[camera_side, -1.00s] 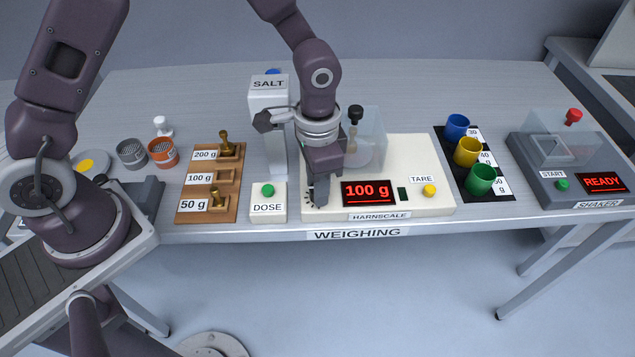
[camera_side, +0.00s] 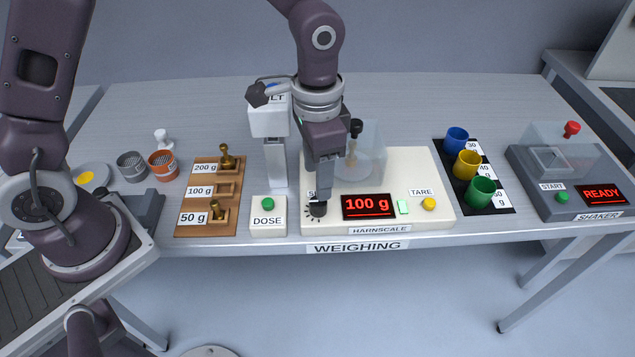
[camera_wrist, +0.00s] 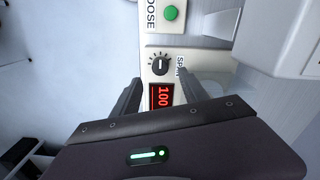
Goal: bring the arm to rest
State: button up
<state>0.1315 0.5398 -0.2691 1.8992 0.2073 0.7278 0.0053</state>
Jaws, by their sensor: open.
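My gripper (camera_side: 323,184) points down above the front left of the cream HARNSCALE scale (camera_side: 420,160). In the wrist view my gripper (camera_wrist: 160,80) has its two fingers apart with nothing between them. The black SPAN knob (camera_side: 317,209) stands just below the fingertips and also shows in the wrist view (camera_wrist: 160,65), clear of the fingers. The scale's display (camera_side: 367,206) reads 100 g in red. The small light (camera_side: 403,207) beside it glows green. A brass piece (camera_side: 351,152) shows behind the scale's clear shield, partly hidden.
The SALT hopper column (camera_side: 275,165) and DOSE button (camera_side: 268,202) stand close left of my gripper. The weight rack (camera_side: 188,232) has an empty 100 g place. Blue, yellow and green cups (camera_side: 481,192) and the shaker (camera_side: 535,180) stand right.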

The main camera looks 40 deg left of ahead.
jog(key=s+a+r+n+t, duration=0.2)
jog(key=s+a+r, duration=0.2)
jog(key=r, duration=0.3)
jog(key=s+a+r+n+t, duration=0.1)
jog(key=s+a+r, duration=0.3)
jog(key=r, duration=0.3)
jog(key=s+a+r+n+t, duration=0.2)
jog(key=s+a+n, duration=0.1)
jog(key=s, duration=0.7)
jog(key=shift+s+r+t, duration=0.2)
jog(key=shift+s+t, duration=0.05)
jog(key=shift+t, duration=0.05)
jog(key=shift+a, duration=0.1)
jog(key=shift+c, duration=0.4)
dwell(2.3)
